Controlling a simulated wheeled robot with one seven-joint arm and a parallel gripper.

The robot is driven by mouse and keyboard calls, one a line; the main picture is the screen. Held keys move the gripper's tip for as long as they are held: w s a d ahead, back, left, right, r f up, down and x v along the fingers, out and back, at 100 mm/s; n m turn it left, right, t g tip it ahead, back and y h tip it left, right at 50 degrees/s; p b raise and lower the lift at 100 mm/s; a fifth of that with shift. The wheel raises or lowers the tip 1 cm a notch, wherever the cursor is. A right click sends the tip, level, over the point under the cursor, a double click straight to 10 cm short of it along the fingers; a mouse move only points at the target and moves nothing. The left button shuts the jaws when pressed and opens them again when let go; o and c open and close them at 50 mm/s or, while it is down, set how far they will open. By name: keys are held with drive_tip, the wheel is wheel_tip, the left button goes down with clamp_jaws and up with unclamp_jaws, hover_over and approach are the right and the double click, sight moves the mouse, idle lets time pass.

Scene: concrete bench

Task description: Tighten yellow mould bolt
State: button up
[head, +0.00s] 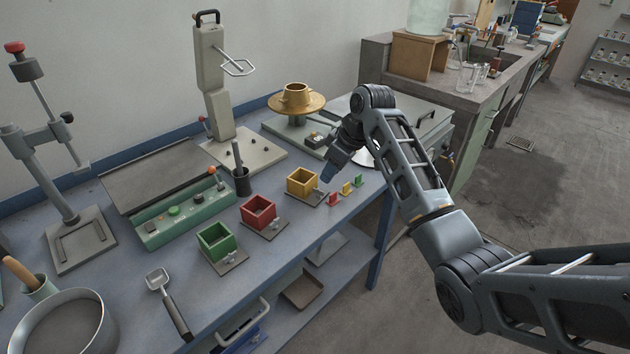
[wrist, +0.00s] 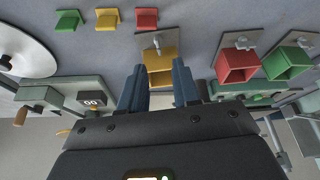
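The yellow mould (head: 301,180) is an open square box on a grey base plate, at the right end of a row of moulds. In the wrist view the yellow mould (wrist: 161,67) shows beyond and between my fingers. Its bolt, a small grey metal fitting (wrist: 158,42), sits on the plate beside the mould's far wall; whether it is tight cannot be told. My gripper (wrist: 159,86) is open, with two blue-grey fingers apart and nothing seen between them. In the head view my gripper (head: 330,174) hangs just right of the yellow mould, above the bench.
The red mould (head: 258,212) and green mould (head: 216,241) stand to the left, each with its own bolt. Small red (head: 333,198), yellow (head: 346,189) and green (head: 358,181) pieces stand right of the yellow mould. A brass bowl-like piece (head: 297,97) is behind.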

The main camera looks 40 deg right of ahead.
sight(319, 191)
drive_tip(key=shift+w+d, duration=0.1)
drive_tip(key=shift+d, duration=0.05)
drive_tip(key=x, duration=0.7)
drive_tip(key=shift+f, duration=0.2)
clamp_jaws()
